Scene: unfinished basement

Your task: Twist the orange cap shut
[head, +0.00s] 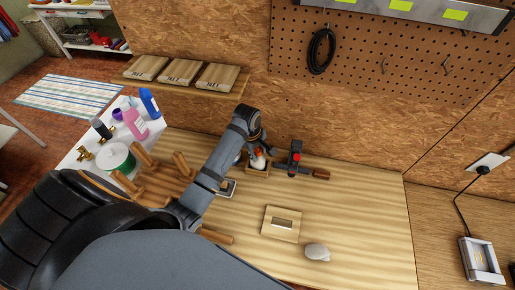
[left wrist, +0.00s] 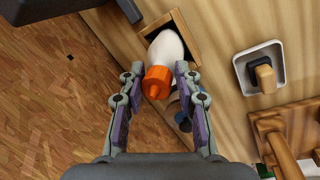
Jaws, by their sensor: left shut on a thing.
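The orange cap (left wrist: 157,82) sits on the neck of a white bottle (left wrist: 166,50). The bottle stands in a square wooden holder (left wrist: 184,22) on the workbench. My left gripper (left wrist: 160,76) reaches over the cap and is shut on it, one finger on each side. Whether the cap is fully tight cannot be told. My right gripper is not in view.
A black tool with a red part (head: 294,160) stands just right of the bottle. A wooden plate with a slot (head: 281,223) and a pale stone-like lump (head: 317,251) lie nearer on the bench (head: 365,215). Wooden pegs (head: 182,163) stand at left. The bench's right side is clear.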

